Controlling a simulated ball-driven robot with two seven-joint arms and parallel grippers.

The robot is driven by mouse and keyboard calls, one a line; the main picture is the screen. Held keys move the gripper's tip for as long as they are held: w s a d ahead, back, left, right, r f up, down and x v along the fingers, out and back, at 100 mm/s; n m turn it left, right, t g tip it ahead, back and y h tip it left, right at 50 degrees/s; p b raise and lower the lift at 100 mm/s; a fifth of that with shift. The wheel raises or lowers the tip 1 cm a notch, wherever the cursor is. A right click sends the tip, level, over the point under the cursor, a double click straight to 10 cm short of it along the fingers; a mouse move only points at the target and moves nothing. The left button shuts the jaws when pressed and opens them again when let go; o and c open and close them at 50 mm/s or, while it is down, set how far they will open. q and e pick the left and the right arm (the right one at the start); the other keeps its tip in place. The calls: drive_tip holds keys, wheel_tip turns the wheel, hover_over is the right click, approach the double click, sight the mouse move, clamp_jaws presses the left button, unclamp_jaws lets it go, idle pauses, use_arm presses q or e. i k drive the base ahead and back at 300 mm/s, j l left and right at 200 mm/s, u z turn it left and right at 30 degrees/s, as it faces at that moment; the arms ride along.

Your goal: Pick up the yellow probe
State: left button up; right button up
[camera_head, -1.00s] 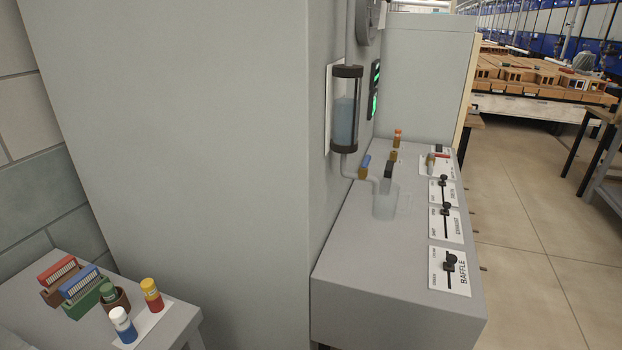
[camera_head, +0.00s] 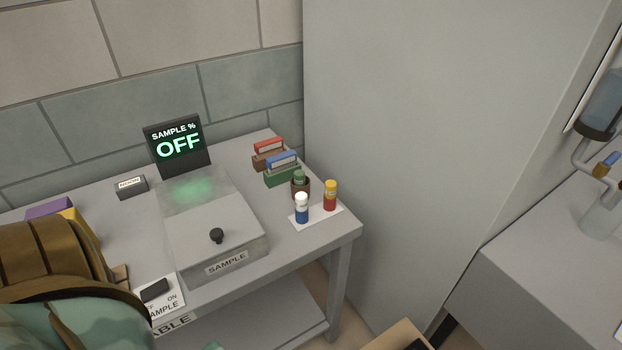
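I cannot make out a thing that is clearly a yellow probe. A red cylinder with a yellow cap (camera_head: 330,195) stands upright on a white card on the grey table. A blue cylinder with a white cap (camera_head: 301,208) stands beside it. A yellow block (camera_head: 79,220) lies next to a purple one at the table's left, partly hidden by a large brown and teal shape in front. Neither gripper's fingertips show in the head view.
The grey table (camera_head: 335,240) also bears a clear-lidded SAMPLE box (camera_head: 230,245), a display reading OFF (camera_head: 178,145), a SAMPLE switch plate (camera_head: 165,297), and red (camera_head: 268,147) and blue (camera_head: 281,160) slotted holders. A tall grey cabinet (camera_head: 430,130) stands at the right.

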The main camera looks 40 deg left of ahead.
sight(329, 189)
drive_tip(key=u, duration=1.25)
